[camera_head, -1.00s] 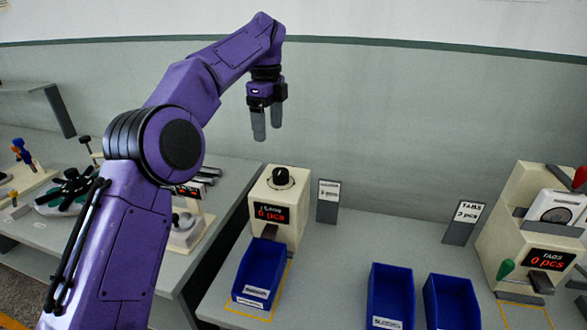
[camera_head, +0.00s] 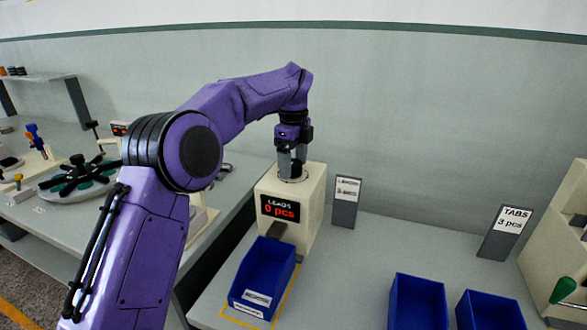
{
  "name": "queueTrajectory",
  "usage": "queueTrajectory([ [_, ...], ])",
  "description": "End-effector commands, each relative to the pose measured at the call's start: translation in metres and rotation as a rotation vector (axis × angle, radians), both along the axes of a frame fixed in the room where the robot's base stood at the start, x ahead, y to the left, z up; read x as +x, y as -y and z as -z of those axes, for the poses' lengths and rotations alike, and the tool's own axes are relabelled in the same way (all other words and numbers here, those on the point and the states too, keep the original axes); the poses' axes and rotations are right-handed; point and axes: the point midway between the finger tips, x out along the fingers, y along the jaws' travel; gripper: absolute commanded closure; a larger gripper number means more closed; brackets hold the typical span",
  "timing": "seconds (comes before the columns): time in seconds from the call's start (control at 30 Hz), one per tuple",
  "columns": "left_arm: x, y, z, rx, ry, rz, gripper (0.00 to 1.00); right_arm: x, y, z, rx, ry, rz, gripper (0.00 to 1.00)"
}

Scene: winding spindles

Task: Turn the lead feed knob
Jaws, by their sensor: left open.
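The lead feeder (camera_head: 312,208) is a cream box on the table with a display reading "LEADS 0 pcs". My left gripper (camera_head: 291,170) points straight down over its top, where the black knob sits. The fingers are open and come down around the knob, which they mostly hide. I cannot tell whether they touch it. A blue bin (camera_head: 262,277) stands under the feeder's chute and looks empty. My right gripper is not in view.
A grey "LEADS" sign (camera_head: 345,208) stands just right of the feeder, and a "TABS" sign (camera_head: 505,235) farther right. Two blue bins, one of them the middle bin (camera_head: 418,300), stand at the front. The table between is clear.

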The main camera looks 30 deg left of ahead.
Motion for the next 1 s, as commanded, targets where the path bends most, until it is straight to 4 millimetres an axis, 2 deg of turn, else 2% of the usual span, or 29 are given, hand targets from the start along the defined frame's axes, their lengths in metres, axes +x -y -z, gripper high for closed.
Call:
queueTrajectory([
  [0.3, -0.0002, -0.0001, 0.0053, -0.001, 0.001, 0.000, 0.24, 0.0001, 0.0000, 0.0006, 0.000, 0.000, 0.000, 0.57],
  [0.33, -0.0002, -0.0001, 0.0053, -0.001, 0.001, 0.000, 0.31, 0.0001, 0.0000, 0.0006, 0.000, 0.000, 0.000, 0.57],
  [0.4, -0.0002, -0.0001, 0.0053, -0.001, 0.001, 0.000, 0.53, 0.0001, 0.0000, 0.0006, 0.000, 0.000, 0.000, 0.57],
  [0.47, -0.0002, -0.0002, 0.0053, -0.001, 0.001, 0.000, 0.73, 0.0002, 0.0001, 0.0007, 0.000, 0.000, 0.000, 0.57],
  [0.5, -0.0002, -0.0002, 0.0053, -0.001, 0.001, 0.000, 0.79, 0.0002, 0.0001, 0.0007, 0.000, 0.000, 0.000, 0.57],
  [0.77, -0.0002, -0.0005, 0.0048, -0.001, 0.001, 0.017, 0.79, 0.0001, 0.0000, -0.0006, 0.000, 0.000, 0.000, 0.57],
  [1.0, -0.0004, -0.0006, 0.0040, -0.003, 0.000, 0.122, 0.79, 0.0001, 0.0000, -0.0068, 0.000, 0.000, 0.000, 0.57],
])
